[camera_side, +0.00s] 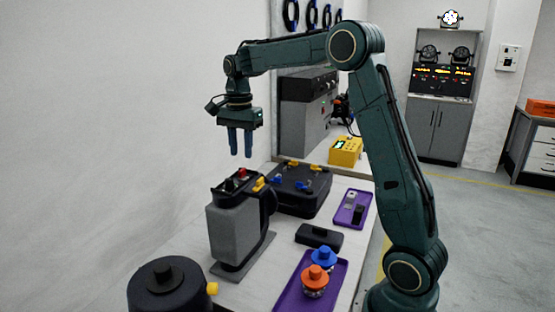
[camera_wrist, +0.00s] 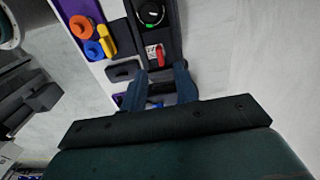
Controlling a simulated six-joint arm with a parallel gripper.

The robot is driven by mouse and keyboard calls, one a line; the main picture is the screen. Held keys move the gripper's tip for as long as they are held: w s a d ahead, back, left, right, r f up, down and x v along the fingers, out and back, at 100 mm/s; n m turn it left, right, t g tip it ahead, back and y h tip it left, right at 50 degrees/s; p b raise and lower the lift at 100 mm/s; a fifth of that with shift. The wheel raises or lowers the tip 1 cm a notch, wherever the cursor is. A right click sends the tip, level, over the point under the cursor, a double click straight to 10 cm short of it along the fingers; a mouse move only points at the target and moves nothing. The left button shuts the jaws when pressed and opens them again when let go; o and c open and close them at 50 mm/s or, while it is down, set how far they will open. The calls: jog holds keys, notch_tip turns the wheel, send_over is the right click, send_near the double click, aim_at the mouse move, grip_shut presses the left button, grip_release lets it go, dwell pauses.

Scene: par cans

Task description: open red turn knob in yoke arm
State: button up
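The yoke arm (camera_side: 230,232) is a grey and black upright housing on a flat base plate. The red turn knob (camera_side: 242,172) sits on its dark top. In the wrist view the red knob (camera_wrist: 153,53) shows on the dark top, just beyond and between my fingertips. My gripper (camera_side: 241,153) points down and hangs above the yoke arm, clear of it. In the wrist view my gripper's two blue fingers (camera_wrist: 161,72) are apart with nothing between them. The knob's exact turn position is too small to tell.
A yellow lever (camera_side: 260,184) is beside the knob. A black case (camera_side: 298,202) stands behind. A purple tray (camera_side: 335,282) holds orange and blue knobbed items. A black block (camera_side: 319,236) and a round black can (camera_side: 168,290) are also on the bench. The air around my gripper is clear.

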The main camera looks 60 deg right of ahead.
aim_at(242, 173)
jog(key=shift+f, duration=2.65)
grip_shut()
